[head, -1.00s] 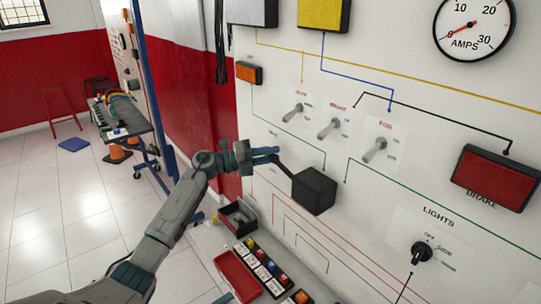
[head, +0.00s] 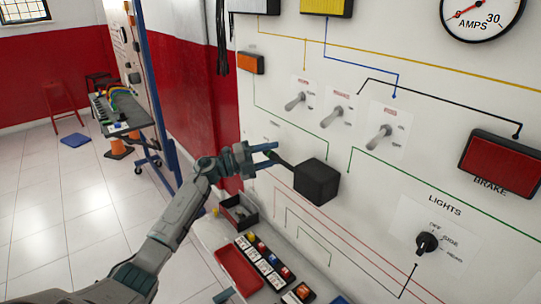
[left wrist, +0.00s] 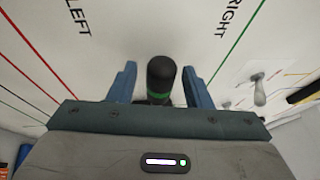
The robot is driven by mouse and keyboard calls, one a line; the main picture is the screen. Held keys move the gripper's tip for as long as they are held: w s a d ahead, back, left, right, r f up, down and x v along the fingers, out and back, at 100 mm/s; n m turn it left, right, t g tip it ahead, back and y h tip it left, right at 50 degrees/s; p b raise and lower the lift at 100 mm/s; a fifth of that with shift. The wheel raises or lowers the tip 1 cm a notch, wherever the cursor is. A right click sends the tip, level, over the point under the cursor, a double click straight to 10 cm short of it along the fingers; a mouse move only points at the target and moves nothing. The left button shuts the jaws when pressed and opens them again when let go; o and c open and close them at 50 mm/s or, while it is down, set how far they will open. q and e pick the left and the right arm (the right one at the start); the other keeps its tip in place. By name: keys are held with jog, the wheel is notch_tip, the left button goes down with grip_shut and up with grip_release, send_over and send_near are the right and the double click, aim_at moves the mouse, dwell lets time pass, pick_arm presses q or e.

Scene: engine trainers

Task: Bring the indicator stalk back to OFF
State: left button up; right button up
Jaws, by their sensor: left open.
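The indicator stalk (head: 284,161) is a thin dark lever reaching up and left from a black box (head: 317,183) on the white panel. My left gripper (head: 275,153) is at the stalk's outer end, with its blue fingers open. In the left wrist view the stalk's black tip with a green band (left wrist: 160,80) stands between the two fingers of the left gripper (left wrist: 157,72), with gaps on both sides. LEFT and RIGHT are printed on the panel there; the OFF mark for the stalk cannot be made out. My right gripper is out of view.
Several toggle switches (head: 337,114) sit above the box. An orange lamp (head: 250,63), a red brake lamp (head: 501,164) and a lights knob (head: 427,243) are also on the panel. A red tray (head: 239,271) and small parts lie on the ledge below.

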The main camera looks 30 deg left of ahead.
pick_arm(q)
jog(key=b+v, duration=0.4)
jog(key=v, duration=0.6)
jog(key=shift+s+a+b, duration=0.25)
jog(key=shift+a+b, duration=0.05)
jog(key=shift+f, duration=0.1)
